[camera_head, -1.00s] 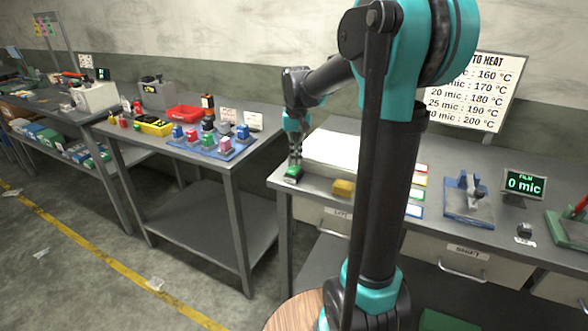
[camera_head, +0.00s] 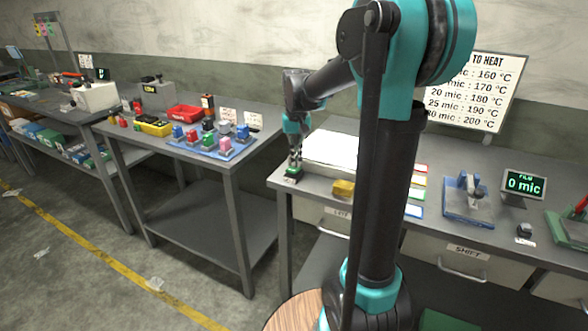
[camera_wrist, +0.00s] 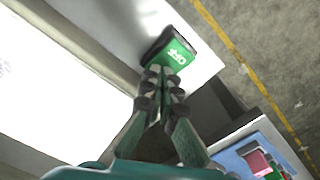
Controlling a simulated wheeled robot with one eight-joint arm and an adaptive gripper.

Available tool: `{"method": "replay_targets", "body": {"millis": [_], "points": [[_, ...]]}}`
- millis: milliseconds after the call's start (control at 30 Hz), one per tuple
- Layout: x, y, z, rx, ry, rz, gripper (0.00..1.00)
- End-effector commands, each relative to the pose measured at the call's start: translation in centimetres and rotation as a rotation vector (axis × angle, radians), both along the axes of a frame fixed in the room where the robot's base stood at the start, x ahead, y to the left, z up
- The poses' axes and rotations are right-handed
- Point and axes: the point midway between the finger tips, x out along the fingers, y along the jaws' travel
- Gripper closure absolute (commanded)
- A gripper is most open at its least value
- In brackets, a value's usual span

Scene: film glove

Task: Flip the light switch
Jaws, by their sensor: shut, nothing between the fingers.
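The light switch (camera_head: 290,178) sits at the left front corner of the workbench, a dark base with a green top. In the wrist view the switch (camera_wrist: 178,55) shows its green face marked "OFF". My gripper (camera_head: 294,164) points down over the switch. In the wrist view my gripper (camera_wrist: 162,73) has its fingertips together, empty, at the near edge of the green face. They appear to touch or nearly touch it; I cannot tell which. The fingers hide part of the switch in the head view.
A bright white panel (camera_head: 332,148) lies beside the switch. A yellow block (camera_head: 344,188) is to its right. A blue-grey device (camera_head: 467,198) and a display reading 0 mic (camera_head: 524,184) stand further right. A second table (camera_head: 262,128) with coloured blocks is left, across a gap.

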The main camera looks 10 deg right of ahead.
Motion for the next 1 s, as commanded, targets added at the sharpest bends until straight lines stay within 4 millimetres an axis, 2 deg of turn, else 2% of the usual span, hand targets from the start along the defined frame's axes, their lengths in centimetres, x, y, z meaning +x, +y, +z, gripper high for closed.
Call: {"method": "replay_targets", "body": {"millis": [800, 1000], "points": [[0.0, 0.0, 5.9, 0.0, 0.0, 0.0, 1.0], [0.0, 0.0, 6.7, 0.0, 0.0, 0.0, 1.0]]}}
